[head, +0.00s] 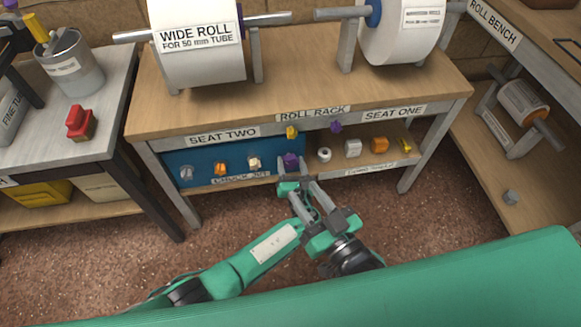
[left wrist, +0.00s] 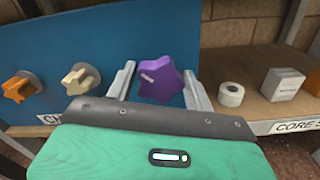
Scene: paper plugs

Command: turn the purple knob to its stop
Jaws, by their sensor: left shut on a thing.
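The purple knob (head: 290,160) is star-shaped and sits at the right end of the blue panel (head: 205,158) under the roll rack. In the left wrist view the purple knob (left wrist: 165,83) shows a white mark on its upper left. My left gripper (head: 293,168) is shut on it, with one finger on each side in the left wrist view (left wrist: 160,90).
An orange knob (left wrist: 20,87) and a cream knob (left wrist: 80,80) are left of the purple one. A white roll (left wrist: 231,94) and a white box (left wrist: 282,84) stand on the shelf to the right.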

